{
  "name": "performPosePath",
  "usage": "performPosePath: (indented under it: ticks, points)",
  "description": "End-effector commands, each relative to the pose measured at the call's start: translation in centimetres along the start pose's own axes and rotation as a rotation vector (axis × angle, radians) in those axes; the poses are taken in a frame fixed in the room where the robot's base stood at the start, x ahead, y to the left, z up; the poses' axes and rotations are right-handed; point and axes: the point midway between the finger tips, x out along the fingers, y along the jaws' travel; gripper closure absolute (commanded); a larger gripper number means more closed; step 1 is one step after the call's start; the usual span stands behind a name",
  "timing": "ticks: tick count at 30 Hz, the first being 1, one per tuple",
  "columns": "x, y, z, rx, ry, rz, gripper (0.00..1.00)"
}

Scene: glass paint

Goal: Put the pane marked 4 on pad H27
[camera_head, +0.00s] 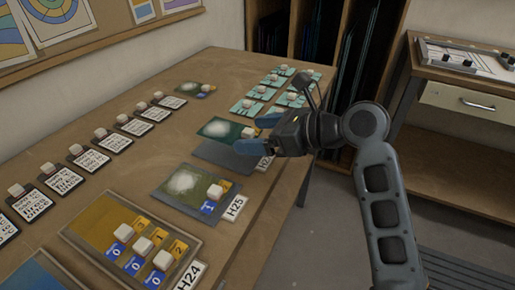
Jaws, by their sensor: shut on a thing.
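My gripper (256,134) reaches in from the right with blue fingertips. It is shut on a dark green pane (215,130) with a white cloudy patch, near the pane's pale knob. The held pane is over or just behind a bare grey pad (225,156); I cannot tell whether they touch. That pad's label (264,163) is mostly hidden by my gripper and only its start shows. The mark on the held pane is hidden, so I cannot read a 4.
Nearer, a pane (188,184) lies at label H25 (235,208). An amber pane (105,222) with several knobs is at H24 (187,277). Another green pane (190,88) lies farther back. Small teal pieces (268,92) stand at the far end, and dark cards (98,155) line the left.

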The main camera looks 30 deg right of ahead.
Motion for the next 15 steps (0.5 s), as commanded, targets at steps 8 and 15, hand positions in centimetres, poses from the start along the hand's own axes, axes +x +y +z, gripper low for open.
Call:
performPosePath:
  ticks: [8,15]
  points:
    - [1.1,0.1,-2.7,0.003,0.002,0.001,0.48]
    - [1.6,0.1,-3.7,-0.001,-0.001,-0.001,0.48]
